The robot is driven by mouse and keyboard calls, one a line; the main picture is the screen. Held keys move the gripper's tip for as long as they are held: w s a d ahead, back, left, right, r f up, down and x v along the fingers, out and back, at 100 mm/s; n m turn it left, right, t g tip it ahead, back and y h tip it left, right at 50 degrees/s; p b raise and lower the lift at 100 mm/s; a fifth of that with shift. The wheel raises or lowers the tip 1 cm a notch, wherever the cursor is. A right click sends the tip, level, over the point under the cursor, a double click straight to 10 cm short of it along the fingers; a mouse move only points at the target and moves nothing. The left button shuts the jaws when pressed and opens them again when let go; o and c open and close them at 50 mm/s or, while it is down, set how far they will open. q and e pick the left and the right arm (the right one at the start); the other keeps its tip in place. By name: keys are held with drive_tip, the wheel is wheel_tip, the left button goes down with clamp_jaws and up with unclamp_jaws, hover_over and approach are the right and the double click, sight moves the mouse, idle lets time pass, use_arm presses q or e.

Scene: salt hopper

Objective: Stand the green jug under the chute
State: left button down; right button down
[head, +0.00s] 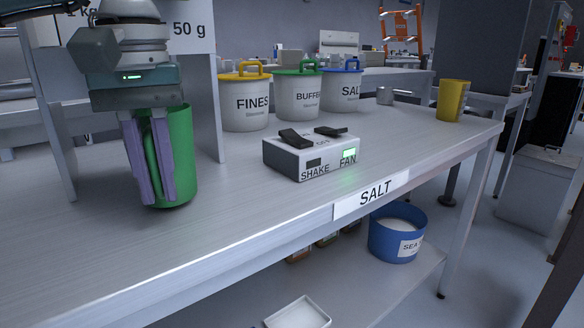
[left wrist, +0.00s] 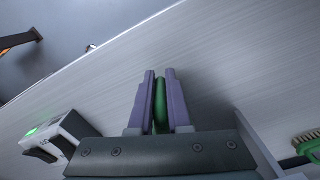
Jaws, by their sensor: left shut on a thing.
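The green jug (head: 184,140) is upright at the left of the bench in the head view. My left gripper (head: 156,200) points down with its purple fingers shut on the jug's handle. In the left wrist view the green handle (left wrist: 160,105) sits between the two fingers of the left gripper (left wrist: 160,72). I cannot tell whether the jug's base touches the bench. A white sign panel (head: 190,32) reading "50 g" hangs on grey posts behind the gripper. No chute shows clearly; my arm hides part of that area. My right gripper is not in view.
A control box (head: 312,156) marked SHAKE and FAN, its FAN light green, stands right of the jug. Lidded tubs FINES (head: 245,105), BUFFER (head: 298,98) and SALT (head: 341,92) stand behind. A yellow cup (head: 453,101) is far right. The bench front is clear.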

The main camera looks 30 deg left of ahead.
use_arm(q)
drive_tip(key=shift+f+b, duration=0.5)
drive_tip(key=shift+f, duration=0.1)
drive_tip(key=c, duration=0.8)
unclamp_jaws()
